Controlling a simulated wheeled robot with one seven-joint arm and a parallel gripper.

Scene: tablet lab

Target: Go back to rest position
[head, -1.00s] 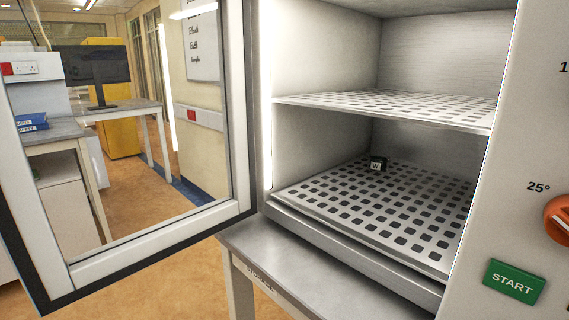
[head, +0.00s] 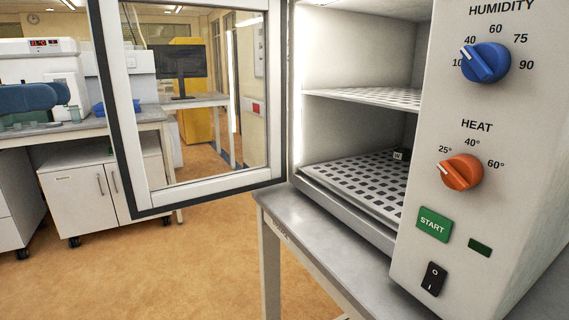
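My gripper does not show in the head view. A climate cabinet (head: 520,190) with its glass door (head: 190,192) standing open is in front of me on the right. A small dark cube (head: 402,154) marked with a light letter rests on the lower perforated shelf (head: 345,182), partly cut off by the cabinet's front panel. The upper perforated shelf (head: 365,96) looks empty where it shows.
The cabinet stands on a grey metal table (head: 310,225). Its panel has a blue humidity knob (head: 486,63), an orange heat knob (head: 461,172) and a green START button (head: 433,224). The floor (head: 150,270) at the left is clear, up to a white cupboard (head: 85,200).

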